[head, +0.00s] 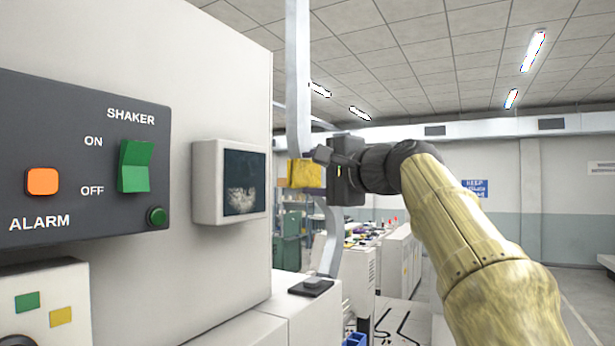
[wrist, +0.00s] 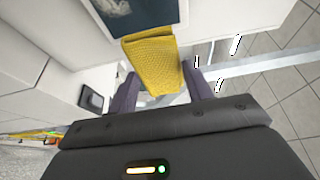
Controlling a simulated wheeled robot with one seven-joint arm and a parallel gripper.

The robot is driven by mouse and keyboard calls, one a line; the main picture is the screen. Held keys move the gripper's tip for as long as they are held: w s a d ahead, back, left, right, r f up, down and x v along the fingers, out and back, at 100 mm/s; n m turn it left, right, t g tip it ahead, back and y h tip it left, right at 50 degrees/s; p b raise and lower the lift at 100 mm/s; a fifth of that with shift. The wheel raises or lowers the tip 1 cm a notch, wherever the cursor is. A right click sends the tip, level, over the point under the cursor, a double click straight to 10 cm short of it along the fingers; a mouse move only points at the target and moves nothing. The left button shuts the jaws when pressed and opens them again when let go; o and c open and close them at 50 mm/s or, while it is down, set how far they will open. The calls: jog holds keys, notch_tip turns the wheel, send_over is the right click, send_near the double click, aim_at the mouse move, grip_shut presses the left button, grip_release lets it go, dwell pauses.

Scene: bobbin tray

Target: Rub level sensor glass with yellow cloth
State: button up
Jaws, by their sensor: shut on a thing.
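The level sensor is a white box on the side of the white machine. Its dark glass (head: 243,182) has a pale cloudy smear over the lower half. The glass also shows at the top of the wrist view (wrist: 135,12). My gripper (head: 322,160) is shut on the folded yellow cloth (head: 303,174), right of the sensor box in the head view. In the wrist view the cloth (wrist: 152,62) sticks out between the two fingers, its far edge below the glass. A gap shows between cloth and box in the head view.
A dark control panel (head: 75,200) with a green shaker switch (head: 135,166) and an orange alarm button (head: 42,181) is at the left. A pale metal chute (head: 298,80) runs vertically behind the cloth. Open aisle floor (head: 580,290) lies to the right.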

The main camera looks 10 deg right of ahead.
jog(key=shift+a, duration=0.1)
dwell(0.4)
jog(key=shift+w+a+r+p, duration=0.1)
jog(key=shift+w+a+p, duration=0.25)
jog(key=shift+w+a, duration=0.1)
jog(key=w+a, duration=0.1)
jog(key=w+a+p, duration=0.1)
jog(key=a, duration=0.1)
jog(key=shift+w+a+p, duration=0.25)
jog(key=shift+w+p, duration=0.05)
jog(key=shift+w, duration=0.1)
